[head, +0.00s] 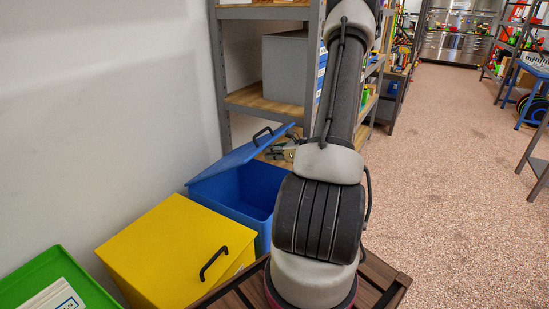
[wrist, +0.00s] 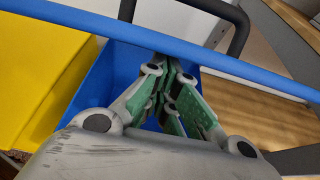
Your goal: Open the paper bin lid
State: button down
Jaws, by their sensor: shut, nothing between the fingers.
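The blue bin (head: 240,192) stands behind the yellow one, and no label naming it as paper is visible. Its blue lid (head: 236,157) is raised at a slant, with the dark inside showing below. A black handle (head: 262,134) sits on the lid's free edge. My gripper (head: 277,152) is shut and empty, just below that raised edge. In the wrist view the lid (wrist: 245,70) is seen nearly edge-on, with the handle (wrist: 238,28) above it. My gripper's fingertips (wrist: 166,72) are close under the edge; I cannot tell whether they touch.
A closed yellow bin (head: 175,250) with a black handle stands in front, and a green bin (head: 50,272) is at the lower left. A metal shelf (head: 258,100) with a grey box stands behind the blue bin. Open speckled floor (head: 450,150) lies to the right.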

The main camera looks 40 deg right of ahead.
jog(key=shift+r, duration=0.1)
jog(key=w+r+g, duration=0.1)
jog(key=w+r, duration=0.1)
jog(key=w+a+r+g, duration=0.1)
jog(key=r, duration=0.2)
jog(key=w+a+r, duration=0.1)
jog(key=w+r, duration=0.1)
jog(key=r, duration=0.1)
jog(key=shift+w+g+h, duration=0.3)
jog(key=shift+g+h, duration=0.1)
jog(key=w+a+r+g, duration=0.1)
jog(key=w+a+r, duration=0.1)
jog(key=w, duration=0.6)
jog(key=w+a+r+g+h, duration=0.1)
jog(key=w+a+r+g, duration=0.1)
jog(key=w+r, duration=0.3)
jog(key=w+a+r+g, duration=0.1)
jog(key=w+a+r, duration=0.2)
jog(key=w, duration=0.8)
jog(key=shift+a+r+h, duration=0.25)
jog(key=shift+a+h, duration=0.05)
jog(key=shift+a, duration=0.4)
